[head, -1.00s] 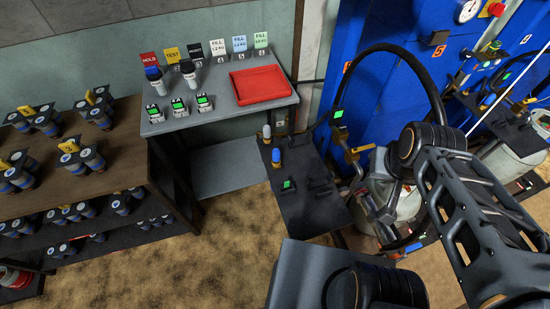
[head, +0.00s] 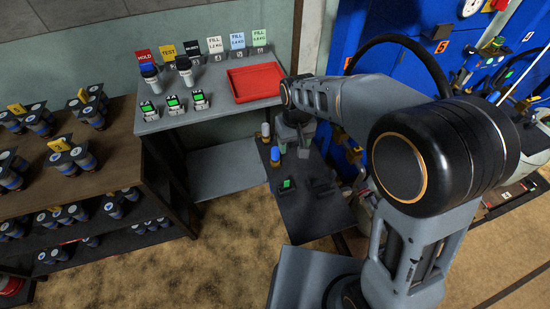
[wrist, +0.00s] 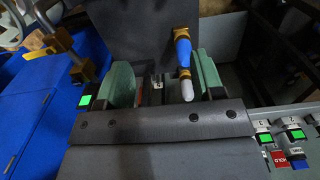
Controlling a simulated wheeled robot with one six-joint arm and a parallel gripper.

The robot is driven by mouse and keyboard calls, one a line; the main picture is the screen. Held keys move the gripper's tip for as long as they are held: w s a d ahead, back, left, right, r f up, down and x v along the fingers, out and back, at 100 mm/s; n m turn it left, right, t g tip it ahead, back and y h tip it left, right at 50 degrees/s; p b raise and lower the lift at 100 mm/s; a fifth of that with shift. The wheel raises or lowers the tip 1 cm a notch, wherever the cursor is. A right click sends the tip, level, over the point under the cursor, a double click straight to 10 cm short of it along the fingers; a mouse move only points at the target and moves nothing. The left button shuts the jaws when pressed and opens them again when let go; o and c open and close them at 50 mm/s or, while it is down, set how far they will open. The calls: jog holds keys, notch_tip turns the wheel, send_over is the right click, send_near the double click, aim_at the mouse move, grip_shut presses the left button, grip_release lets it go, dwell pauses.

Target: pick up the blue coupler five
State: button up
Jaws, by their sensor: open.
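A blue coupler with brass fittings stands on the dark narrow bench (head: 305,210); it shows in the head view (head: 275,156) and in the wrist view (wrist: 183,52). No number on it is readable. A white-topped coupler (head: 265,130) stands beside it and also shows in the wrist view (wrist: 188,90). My gripper (head: 298,138) is above the bench, just right of the couplers in the head view. In the wrist view its green-padded fingers (wrist: 165,80) are wide apart and empty. Both couplers show between them, nearer the right finger; the gripper's height above them is unclear.
A grey table (head: 215,112) with a red tray (head: 255,84), scales and signs stands behind and left of the bench. A small green-screened device (head: 286,184) lies on the bench. Blue cabinets (head: 390,50) and a black hose are close at the right. Brown shelves (head: 110,150) stand left.

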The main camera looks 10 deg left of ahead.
send_over(275, 149)
jog(key=s+d, duration=0.1)
jog(key=s, duration=0.1)
jog(key=f, duration=0.2)
jog(key=shift+w+a+r, duration=0.6)
jog(key=shift+w+r, duration=0.3)
jog(key=shift+r, duration=0.05)
notch_tip(275, 149, down, 13)
jog(key=shift+d+r, duration=0.1)
jog(key=shift+d, duration=0.05)
jog(key=shift+c, duration=0.4)
jog(key=c, duration=0.9)
jog(key=shift+c, duration=0.2)
jog(key=shift+r, duration=0.15)
